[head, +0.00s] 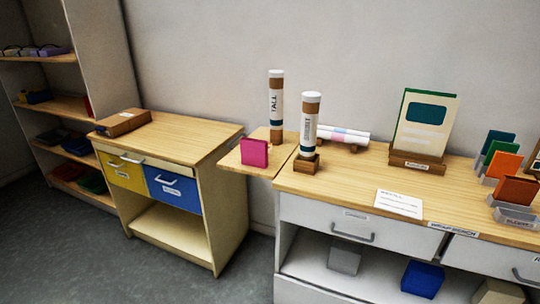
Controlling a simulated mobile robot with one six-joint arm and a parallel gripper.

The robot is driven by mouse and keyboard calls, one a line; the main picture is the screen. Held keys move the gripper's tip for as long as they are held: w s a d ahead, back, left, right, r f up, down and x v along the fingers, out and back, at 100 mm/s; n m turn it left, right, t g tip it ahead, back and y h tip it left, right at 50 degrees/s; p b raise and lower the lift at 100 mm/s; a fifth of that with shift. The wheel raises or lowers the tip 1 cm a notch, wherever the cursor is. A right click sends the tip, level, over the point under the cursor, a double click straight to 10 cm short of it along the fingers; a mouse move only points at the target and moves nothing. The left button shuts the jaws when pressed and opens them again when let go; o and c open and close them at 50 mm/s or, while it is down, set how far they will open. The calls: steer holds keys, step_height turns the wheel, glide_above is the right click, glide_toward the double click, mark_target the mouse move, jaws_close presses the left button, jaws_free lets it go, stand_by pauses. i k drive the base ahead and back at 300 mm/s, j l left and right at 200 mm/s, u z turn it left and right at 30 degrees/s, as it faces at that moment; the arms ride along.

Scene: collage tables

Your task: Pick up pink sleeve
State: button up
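A pink sleeve (254,152), a flat magenta square, stands upright on a small wooden side shelf (233,160) between the two tables. It is near the front of that shelf, left of and in front of a tall tube (275,105). Its face is turned toward me and nothing covers it. My gripper is not in view.
A shorter tube (311,112) stands in a wooden block on the right table (345,185). Coloured sleeves in holders, including an orange one (506,165), stand far right. The left table (185,138) holds a brown box (122,122).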

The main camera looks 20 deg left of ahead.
mark_target(254, 151)
steer(key=i+j, duration=0.4)
steer(key=j, duration=0.2)
steer(key=i+j, duration=0.4)
steer(key=j, duration=0.15)
steer(key=i+j, duration=0.45)
steer(key=j, duration=0.15)
steer(key=i+j, duration=0.4)
steer(key=j, duration=0.15)
steer(key=j+u, duration=0.05)
